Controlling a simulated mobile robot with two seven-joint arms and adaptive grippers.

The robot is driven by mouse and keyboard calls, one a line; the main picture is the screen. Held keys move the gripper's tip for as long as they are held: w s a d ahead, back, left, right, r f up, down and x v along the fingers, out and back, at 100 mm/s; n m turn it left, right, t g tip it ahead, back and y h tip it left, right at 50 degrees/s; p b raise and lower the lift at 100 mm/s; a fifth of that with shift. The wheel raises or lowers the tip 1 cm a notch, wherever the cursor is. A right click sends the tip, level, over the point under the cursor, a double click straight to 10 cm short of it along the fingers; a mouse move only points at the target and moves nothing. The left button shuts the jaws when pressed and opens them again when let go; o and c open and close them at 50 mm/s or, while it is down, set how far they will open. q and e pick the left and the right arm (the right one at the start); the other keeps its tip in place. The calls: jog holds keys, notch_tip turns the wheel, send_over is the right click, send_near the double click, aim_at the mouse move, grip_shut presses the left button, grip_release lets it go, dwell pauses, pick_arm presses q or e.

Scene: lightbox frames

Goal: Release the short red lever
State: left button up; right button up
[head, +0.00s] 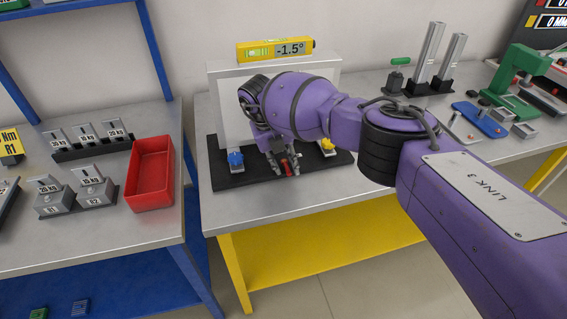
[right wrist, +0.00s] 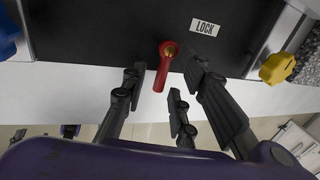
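The short red lever (right wrist: 161,72) is on the black base (right wrist: 100,35), in the upper middle of the right wrist view. Its round brass-coloured pivot is at the top and its handle points down, toward the base's front edge. A white LOCK label (right wrist: 205,27) sits to the right of the pivot. My right gripper (right wrist: 164,88) has its dark fingers spread around the handle, with gaps visible on both sides. In the head view the right gripper (head: 283,165) is low at the front of the base, and only a little red of the lever shows between the fingers. My left gripper is not in view.
A blue knob (head: 236,161) and a yellow knob (head: 327,146) flank the lever on the base. A white upright panel with a yellow level (head: 275,48) on top stands behind. A red bin (head: 151,171) is on the left bench; a green press (head: 517,80) stands right.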

jog(key=v, duration=1.2)
jog(key=shift+a, duration=0.1)
